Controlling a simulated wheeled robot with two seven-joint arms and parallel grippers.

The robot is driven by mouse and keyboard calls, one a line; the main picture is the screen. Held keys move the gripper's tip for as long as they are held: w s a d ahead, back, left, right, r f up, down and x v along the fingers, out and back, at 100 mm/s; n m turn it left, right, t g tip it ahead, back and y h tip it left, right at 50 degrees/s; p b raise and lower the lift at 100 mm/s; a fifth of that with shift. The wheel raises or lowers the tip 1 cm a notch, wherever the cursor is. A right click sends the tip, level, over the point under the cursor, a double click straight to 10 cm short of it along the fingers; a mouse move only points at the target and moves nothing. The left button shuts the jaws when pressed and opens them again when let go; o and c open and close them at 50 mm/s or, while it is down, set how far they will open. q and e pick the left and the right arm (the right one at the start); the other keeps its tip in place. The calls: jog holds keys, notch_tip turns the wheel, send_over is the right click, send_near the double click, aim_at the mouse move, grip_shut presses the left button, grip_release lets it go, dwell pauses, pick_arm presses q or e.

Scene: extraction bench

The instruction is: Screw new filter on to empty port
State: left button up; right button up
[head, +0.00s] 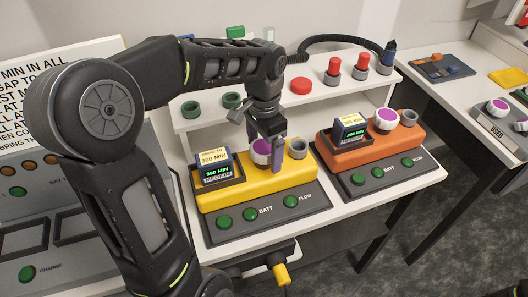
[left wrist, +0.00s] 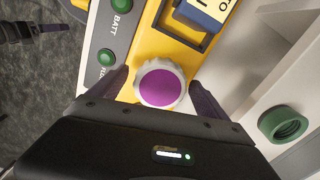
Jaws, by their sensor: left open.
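My left gripper (head: 268,160) points down over the yellow unit (head: 230,193). Its fingers are apart, one on each side of a purple-topped filter with a pale ribbed rim (head: 261,147). In the left wrist view the filter (left wrist: 160,84) sits between the open fingers (left wrist: 162,92); I cannot tell whether they touch it. A grey open port (head: 299,147) is to its right on the same unit. The orange unit (head: 347,160) carries another purple-topped filter (head: 386,119) and a grey open port (head: 408,118).
A white shelf behind holds green rings (head: 190,108) and red-capped parts (head: 334,66). A green ring shows in the left wrist view (left wrist: 283,125). Display boxes (head: 213,168) stand beside the filters. A tray marked USED (head: 499,132) with purple-topped filters is on the right table.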

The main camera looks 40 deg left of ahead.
pick_arm(q)
jog(key=n, duration=0.5)
jog(key=shift+n+b, duration=0.3)
jog(key=n, duration=0.3)
jog(key=shift+n, duration=0.4)
